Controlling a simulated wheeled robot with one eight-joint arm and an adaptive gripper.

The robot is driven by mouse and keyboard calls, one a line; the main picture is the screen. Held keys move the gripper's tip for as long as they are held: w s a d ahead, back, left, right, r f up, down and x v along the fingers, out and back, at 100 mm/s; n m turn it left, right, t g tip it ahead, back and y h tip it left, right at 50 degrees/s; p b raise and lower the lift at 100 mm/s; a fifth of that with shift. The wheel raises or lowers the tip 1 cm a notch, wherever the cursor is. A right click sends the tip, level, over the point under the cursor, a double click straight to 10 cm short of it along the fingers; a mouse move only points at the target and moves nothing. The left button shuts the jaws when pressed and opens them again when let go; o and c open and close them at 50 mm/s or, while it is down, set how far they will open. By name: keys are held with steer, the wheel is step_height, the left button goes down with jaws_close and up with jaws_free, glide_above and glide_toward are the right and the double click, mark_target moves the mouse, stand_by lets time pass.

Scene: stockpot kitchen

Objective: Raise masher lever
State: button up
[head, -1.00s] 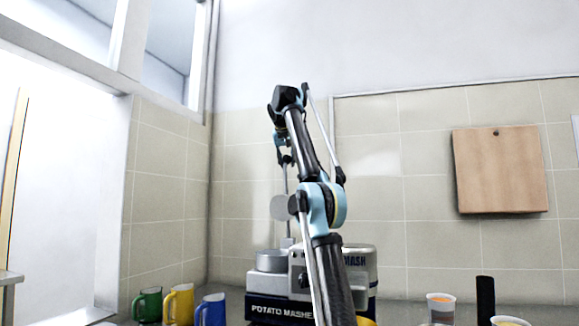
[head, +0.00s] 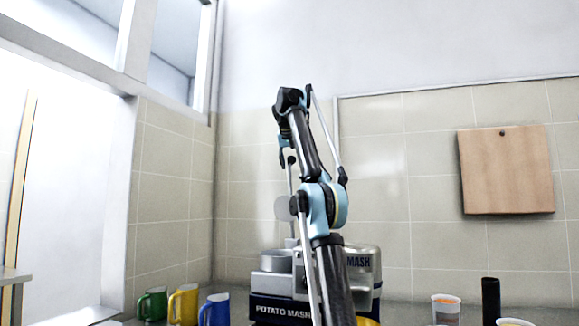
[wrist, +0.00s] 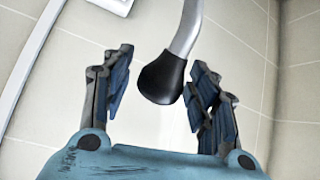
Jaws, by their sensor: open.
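The potato masher (head: 283,311) stands on the counter, a dark blue and silver machine partly hidden behind my arm. Its thin grey lever (head: 290,200) rises upright from it to a black knob (head: 291,160). In the wrist view the black knob (wrist: 162,78) sits between the two fingers of my gripper (wrist: 160,85), with the grey lever (wrist: 187,30) running up from it. The fingers are spread, with visible gaps to the knob on both sides. In the head view my gripper (head: 283,150) is beside the knob, mostly hidden by my wrist.
Green (head: 152,305), yellow (head: 184,304) and blue (head: 215,311) mugs stand left of the masher. To the right are a white cup (head: 446,309) and a black cylinder (head: 491,300). A wooden board (head: 507,170) hangs on the tiled wall. Space above the masher is clear.

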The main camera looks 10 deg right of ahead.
steer(key=shift+s+a+r, duration=0.1)
steer(key=shift+s+r, duration=0.05)
steer(key=shift+r, duration=0.15)
steer(key=shift+s, duration=0.15)
steer(key=shift+s+a+r, duration=0.15)
steer(key=shift+s, duration=0.1)
steer(key=s+a, duration=0.3)
steer(key=s, duration=0.8)
stand_by(0.4)
